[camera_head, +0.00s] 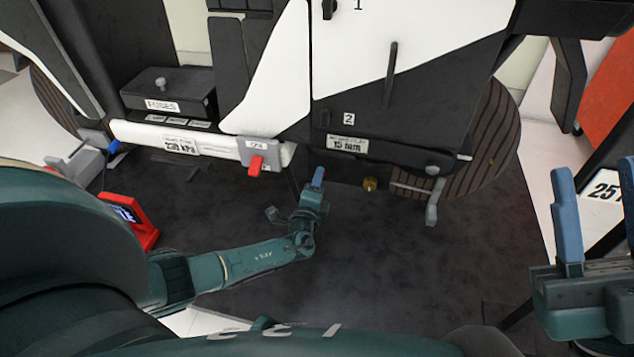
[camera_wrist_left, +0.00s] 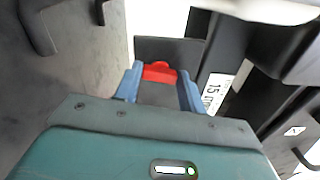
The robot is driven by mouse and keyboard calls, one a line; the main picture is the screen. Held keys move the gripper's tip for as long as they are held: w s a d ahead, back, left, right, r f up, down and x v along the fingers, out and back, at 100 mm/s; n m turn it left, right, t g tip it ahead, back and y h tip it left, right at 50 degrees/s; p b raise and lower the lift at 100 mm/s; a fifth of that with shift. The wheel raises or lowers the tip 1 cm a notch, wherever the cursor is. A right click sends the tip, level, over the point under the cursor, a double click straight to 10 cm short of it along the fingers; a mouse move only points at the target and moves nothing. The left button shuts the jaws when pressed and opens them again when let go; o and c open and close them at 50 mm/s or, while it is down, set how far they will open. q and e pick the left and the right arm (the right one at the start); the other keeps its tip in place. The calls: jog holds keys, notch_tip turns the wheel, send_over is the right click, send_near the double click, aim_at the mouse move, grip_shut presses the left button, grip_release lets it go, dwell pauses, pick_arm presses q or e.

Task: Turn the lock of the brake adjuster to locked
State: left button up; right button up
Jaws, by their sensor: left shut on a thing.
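My left gripper (camera_head: 319,176) reaches up under the dark chassis panel in the head view. In the left wrist view its blue fingers (camera_wrist_left: 160,85) are shut on a red piece (camera_wrist_left: 158,71), which I take as the lock of the brake adjuster. That piece is hidden in the head view. A label reading 15 mm (camera_head: 348,145) is just above and right of the left gripper; it also shows in the left wrist view (camera_wrist_left: 214,90). I cannot read which position the lock is in. My right gripper (camera_head: 596,172) is open and empty at the far right.
A red lever (camera_head: 256,165) hangs from a grey plate left of my left gripper. A brass knob (camera_head: 370,184) and a grey lever (camera_head: 432,203) are to its right. A fuses box (camera_head: 168,92) and a red device (camera_head: 130,217) with a screen are at left.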

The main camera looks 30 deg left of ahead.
pick_arm(q)
jog(key=shift+w+a+n, duration=0.1)
jog(key=shift+n, duration=0.8)
jog(key=o, duration=1)
jog(key=shift+s, duration=0.2)
pick_arm(e)
jog(key=shift+s, duration=0.1)
